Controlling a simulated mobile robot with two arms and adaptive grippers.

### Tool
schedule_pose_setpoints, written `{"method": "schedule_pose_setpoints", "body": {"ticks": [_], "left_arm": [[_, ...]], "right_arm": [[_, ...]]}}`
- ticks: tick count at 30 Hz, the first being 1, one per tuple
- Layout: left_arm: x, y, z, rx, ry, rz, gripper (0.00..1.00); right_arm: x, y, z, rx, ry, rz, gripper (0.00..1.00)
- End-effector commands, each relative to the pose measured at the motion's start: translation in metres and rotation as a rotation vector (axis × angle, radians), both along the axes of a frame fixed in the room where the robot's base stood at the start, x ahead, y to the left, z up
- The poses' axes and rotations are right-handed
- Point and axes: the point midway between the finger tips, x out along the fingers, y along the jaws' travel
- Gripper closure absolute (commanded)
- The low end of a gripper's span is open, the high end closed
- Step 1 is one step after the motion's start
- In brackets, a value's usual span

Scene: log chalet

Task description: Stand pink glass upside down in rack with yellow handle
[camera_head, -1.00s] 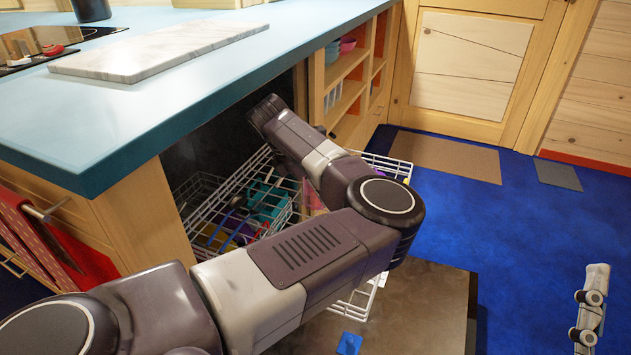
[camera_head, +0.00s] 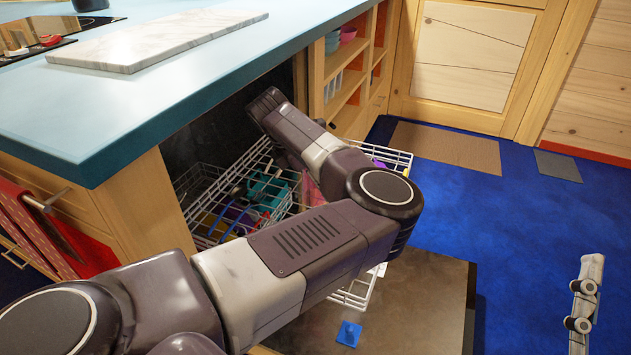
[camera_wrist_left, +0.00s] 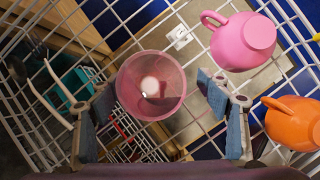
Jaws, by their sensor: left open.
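In the left wrist view a translucent pink glass (camera_wrist_left: 150,85) stands among the white wires of a rack (camera_wrist_left: 20,110), its round outline facing the camera. I cannot tell whether this end is its mouth or base. My left gripper (camera_wrist_left: 156,122) is open, with one blue-padded finger on each side of the glass; whether they touch it is unclear. In the head view my left arm hides that gripper. A white wire rack (camera_head: 400,158) shows beyond the arm. A grey piece at lower right seems to be my right gripper (camera_head: 583,310), fingers unclear.
A pink mug (camera_wrist_left: 243,42) and an orange mug (camera_wrist_left: 292,122) sit right of the glass. A lower basket (camera_head: 215,210) holds colourful items under the blue counter (camera_head: 150,110). An open door panel (camera_head: 430,300) lies below.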

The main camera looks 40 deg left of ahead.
Motion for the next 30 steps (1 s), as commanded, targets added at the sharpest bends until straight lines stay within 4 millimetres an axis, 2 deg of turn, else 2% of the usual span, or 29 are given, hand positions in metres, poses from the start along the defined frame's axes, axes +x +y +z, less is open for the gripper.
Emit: {"method": "schedule_pose_setpoints", "body": {"ticks": [5, 8, 15, 21, 25, 30], "left_arm": [[0.000, 0.000, 0.002, 0.000, 0.000, 0.000, 0.30], [0.001, 0.000, 0.011, 0.001, -0.001, -0.001, 0.30], [0.001, 0.001, 0.057, 0.001, -0.003, 0.001, 0.30], [0.000, 0.000, 0.088, 0.000, 0.000, -0.001, 0.30], [0.000, 0.000, 0.098, 0.001, 0.000, 0.000, 0.30], [0.000, 0.000, 0.100, 0.000, 0.000, 0.000, 0.30]], "right_arm": [[0.000, 0.000, 0.001, 0.001, -0.002, 0.000, 0.60], [0.000, 0.000, 0.001, 0.001, -0.002, 0.000, 0.60], [0.000, 0.000, 0.000, 0.000, -0.001, 0.000, 0.60], [0.000, 0.000, 0.000, 0.000, -0.001, 0.000, 0.60], [0.000, 0.000, 0.000, 0.000, -0.001, 0.000, 0.60], [0.000, 0.000, 0.000, 0.000, -0.001, 0.000, 0.60]]}}
